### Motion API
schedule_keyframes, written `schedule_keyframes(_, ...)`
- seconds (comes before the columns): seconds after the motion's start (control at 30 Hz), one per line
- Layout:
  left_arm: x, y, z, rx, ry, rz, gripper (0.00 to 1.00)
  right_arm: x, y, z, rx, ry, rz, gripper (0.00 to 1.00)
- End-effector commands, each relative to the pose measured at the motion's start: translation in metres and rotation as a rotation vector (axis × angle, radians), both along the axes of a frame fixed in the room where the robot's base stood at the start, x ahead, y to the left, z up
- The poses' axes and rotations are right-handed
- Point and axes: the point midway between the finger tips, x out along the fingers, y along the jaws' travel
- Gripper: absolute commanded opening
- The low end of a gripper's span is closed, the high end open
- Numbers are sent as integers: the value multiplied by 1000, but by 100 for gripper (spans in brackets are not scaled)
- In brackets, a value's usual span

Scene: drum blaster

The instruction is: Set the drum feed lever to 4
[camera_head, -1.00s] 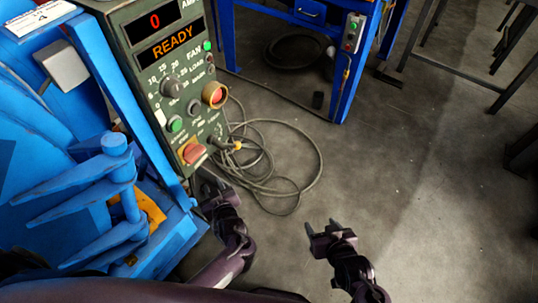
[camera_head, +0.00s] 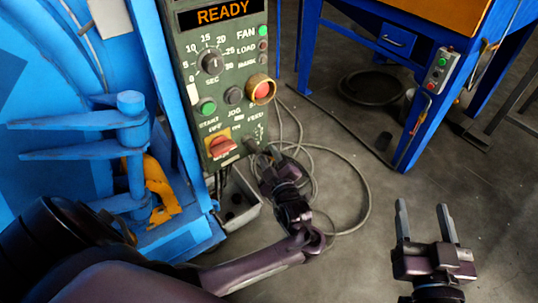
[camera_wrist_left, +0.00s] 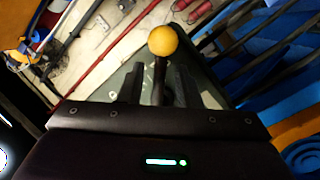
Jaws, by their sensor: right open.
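The drum feed lever has a yellow ball knob (camera_wrist_left: 163,40) on a dark shaft, seen in the left wrist view. The shaft stands between the two fingers of my left gripper (camera_wrist_left: 157,80), which are apart, with a gap on the left side. In the head view my left gripper (camera_head: 266,160) is at the lower right of the green control panel (camera_head: 185,75), just below the FEED marking. It hides most of the lever there, and I cannot read its setting. My right gripper (camera_head: 424,210) is open and empty over the floor at right.
The panel carries a timer dial (camera_head: 212,62), a green start button (camera_head: 207,106), a red emergency button (camera_head: 261,90) and a red-orange switch (camera_head: 221,147). Looped cable (camera_head: 350,215) lies on the floor. The blue machine (camera_head: 60,60) fills the left. Open floor lies at right.

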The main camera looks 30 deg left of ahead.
Motion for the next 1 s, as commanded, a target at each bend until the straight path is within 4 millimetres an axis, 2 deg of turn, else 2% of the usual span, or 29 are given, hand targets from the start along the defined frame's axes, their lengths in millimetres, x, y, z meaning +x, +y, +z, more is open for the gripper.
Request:
schedule_keyframes(0.2, 10, 13, 0, 1, 1, 0, 31, 1, -1, 20, 34, -83, -4, 58)
schedule_keyframes(0.47, 11, 14, 0, 0, 2, 0, 31, 0, -2, 22, 39, -94, -4, 58)
schedule_keyframes(0.5, 11, 14, 0, 0, 2, 0, 29, 0, -2, 22, 39, -94, -4, 58)
schedule_keyframes(0.73, 11, 14, 0, 0, 2, 0, 0, 0, -1, 22, 39, -93, -4, 58)
schedule_keyframes(1.0, 10, 14, -1, -1, 2, -1, 0, 0, -1, 22, 39, -93, -3, 58)
